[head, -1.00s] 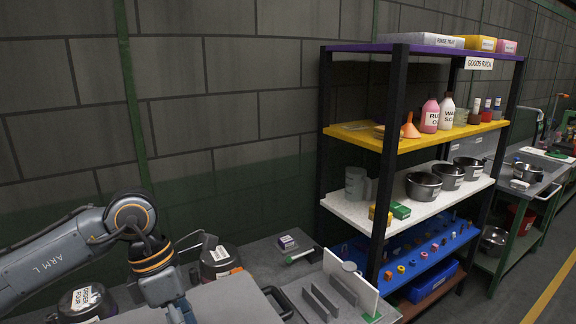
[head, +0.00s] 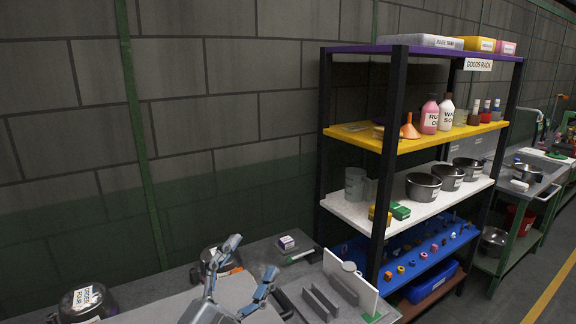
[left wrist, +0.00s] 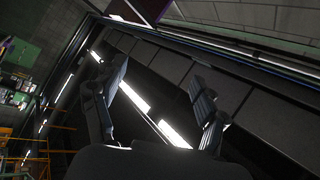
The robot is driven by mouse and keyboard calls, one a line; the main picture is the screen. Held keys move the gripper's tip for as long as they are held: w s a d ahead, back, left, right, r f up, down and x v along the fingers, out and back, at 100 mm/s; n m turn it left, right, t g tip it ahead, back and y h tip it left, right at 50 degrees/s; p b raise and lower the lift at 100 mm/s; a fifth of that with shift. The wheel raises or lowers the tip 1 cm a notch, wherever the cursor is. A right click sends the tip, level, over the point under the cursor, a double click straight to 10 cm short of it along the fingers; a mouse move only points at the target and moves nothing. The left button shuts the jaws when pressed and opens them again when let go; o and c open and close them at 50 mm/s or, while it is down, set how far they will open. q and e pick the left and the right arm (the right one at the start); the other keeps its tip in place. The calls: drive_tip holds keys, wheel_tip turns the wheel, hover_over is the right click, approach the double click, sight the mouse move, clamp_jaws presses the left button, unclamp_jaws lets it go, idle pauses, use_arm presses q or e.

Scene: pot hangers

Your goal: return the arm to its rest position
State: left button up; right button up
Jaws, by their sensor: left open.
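My left gripper (head: 248,262) shows at the lower middle of the head view, its fingers spread apart with nothing between them. It stands over the near part of the grey worktop, in front of a dark pot. The rest of the left arm is below the picture edge. My right gripper is not in view.
A pot labelled order four (head: 85,302) stands at the lower left. A second pot (head: 212,258) is partly behind my gripper. A small box (head: 287,243) and a slotted holder (head: 322,303) are on the worktop. The goods rack (head: 396,150) stands to the right.

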use_arm(q)
drive_tip(key=s+a+f+n+g+y, duration=0.2)
drive_tip(key=a+f+n+y, duration=0.2)
drive_tip(key=f, duration=0.4)
drive_tip(key=s+a+f+n+g+y, duration=0.2)
drive_tip(key=a+f+n+g+y, duration=0.15)
drive_tip(key=f, duration=0.35)
drive_tip(key=s+a+f+n+g+y, duration=0.1)
drive_tip(key=a+f+n+g+y, duration=0.2)
drive_tip(key=f, duration=0.5)
drive_tip(key=s+a+f+n+g, duration=0.2)
drive_tip(key=s+f+g, duration=0.3)
drive_tip(key=s, duration=0.5)
drive_tip(key=s+a+f+n+g, duration=0.2)
drive_tip(key=s+f+n+g, duration=0.1)
drive_tip(key=s+f, duration=0.6)
wheel_tip(320, 180, down, 30)
drive_tip(key=s+g+b, duration=0.1)
drive_tip(key=s+b, duration=0.1)
drive_tip(key=b, duration=0.3)
drive_tip(key=s+a+f+b, duration=0.1)
drive_tip(key=s+f+b, duration=0.1)
drive_tip(key=s+f, duration=0.6)
drive_tip(key=s+a+f+m+g+b, duration=0.1)
drive_tip(key=s+f+b, duration=0.2)
drive_tip(key=s+f, duration=0.5)
wheel_tip(320, 180, down, 5)
drive_tip(key=shift+s+a+r, duration=0.1)
drive_tip(key=shift+s+a, duration=0.2)
drive_tip(key=shift+a, duration=0.05)
